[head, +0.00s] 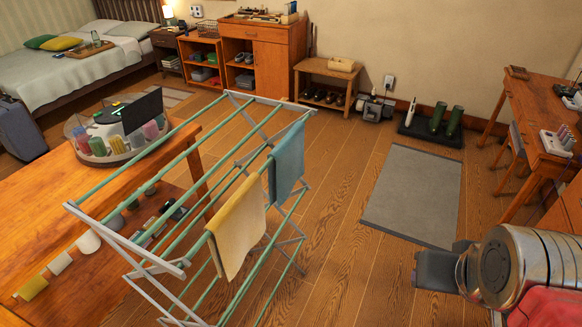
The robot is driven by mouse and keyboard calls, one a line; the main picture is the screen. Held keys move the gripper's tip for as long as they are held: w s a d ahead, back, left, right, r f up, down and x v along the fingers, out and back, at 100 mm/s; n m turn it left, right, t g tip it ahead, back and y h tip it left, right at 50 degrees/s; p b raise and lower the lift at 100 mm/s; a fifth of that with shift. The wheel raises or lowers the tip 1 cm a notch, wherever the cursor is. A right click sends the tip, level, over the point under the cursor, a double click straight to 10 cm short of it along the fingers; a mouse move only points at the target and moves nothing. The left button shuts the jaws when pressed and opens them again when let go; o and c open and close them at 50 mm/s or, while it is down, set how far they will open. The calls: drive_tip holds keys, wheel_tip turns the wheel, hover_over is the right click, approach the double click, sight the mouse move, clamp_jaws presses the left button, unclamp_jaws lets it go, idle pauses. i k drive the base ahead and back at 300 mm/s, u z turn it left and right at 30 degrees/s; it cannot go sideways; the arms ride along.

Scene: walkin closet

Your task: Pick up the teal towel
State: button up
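The teal towel (287,163) hangs folded over a rail of the drying rack (150,195), near its right end. A pale yellow towel (237,228) hangs nearer to me on the same rack. The lower edge of the teal towel hangs free above the floor. My gripper (430,270) shows only as a dark part at the end of my arm, at the lower right. It is well to the right of the teal towel and apart from it. Its fingers cannot be made out clearly, and I see nothing held in it.
A wooden table (50,205) stands to the left, behind the rack, with a round clear organizer (118,130) on it. A grey mat (412,196) lies on the open floor between the rack and the desk (545,115) at the right. A shoe bench (328,84) and cabinet (262,60) line the far wall.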

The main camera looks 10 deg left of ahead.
sight(287, 166)
drive_tip(key=z, duration=0.1)
drive_tip(key=k, duration=1.2)
drive_tip(key=u, duration=0.65)
drive_tip(key=i, duration=1)
drive_tip(key=z, duration=0.3)
